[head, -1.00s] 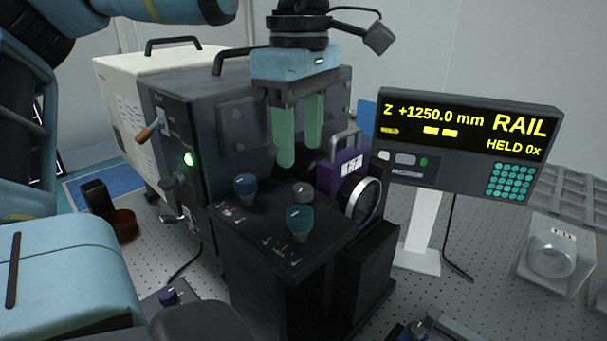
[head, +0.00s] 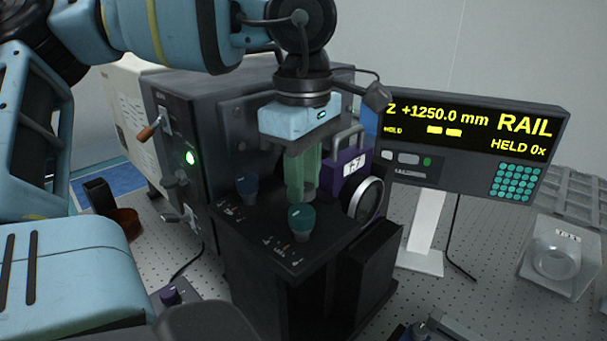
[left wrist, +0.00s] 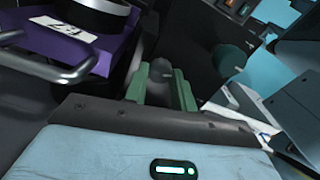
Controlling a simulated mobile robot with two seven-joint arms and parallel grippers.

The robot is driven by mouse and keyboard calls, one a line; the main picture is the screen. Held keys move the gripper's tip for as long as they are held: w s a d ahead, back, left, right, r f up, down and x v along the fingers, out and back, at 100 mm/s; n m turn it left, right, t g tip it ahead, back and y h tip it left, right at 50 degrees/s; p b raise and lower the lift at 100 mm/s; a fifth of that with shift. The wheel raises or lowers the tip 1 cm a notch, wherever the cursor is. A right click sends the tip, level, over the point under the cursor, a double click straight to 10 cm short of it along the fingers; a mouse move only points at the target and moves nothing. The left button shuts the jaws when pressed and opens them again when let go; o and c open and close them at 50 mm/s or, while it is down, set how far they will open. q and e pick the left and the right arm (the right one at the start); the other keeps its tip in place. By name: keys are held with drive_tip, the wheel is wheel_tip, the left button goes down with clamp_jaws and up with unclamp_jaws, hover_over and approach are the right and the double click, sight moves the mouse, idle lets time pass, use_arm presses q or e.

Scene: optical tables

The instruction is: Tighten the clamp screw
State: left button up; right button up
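My left gripper (head: 304,188), with pale green fingers, points down over the top panel of a dark box (head: 275,262). Its fingers stand on either side of a small grey knob (left wrist: 160,72), seen between them in the left wrist view. I cannot tell whether they press on it. In the head view the fingers hide most of that knob. No label names the clamp screw. My right gripper is not in view.
A purple block (head: 343,176) with a handle and a round lens (head: 364,198) stand close right of the fingers. A display (head: 470,140) reads "Z +1250.0 mm", "RAIL" and "HELD 0x". A large dark cabinet (head: 210,105) stands behind left. The perforated table is partly clear at right.

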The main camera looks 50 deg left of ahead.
use_arm(q)
drive_tip(key=c, duration=0.4)
drive_tip(key=shift+o, duration=0.2)
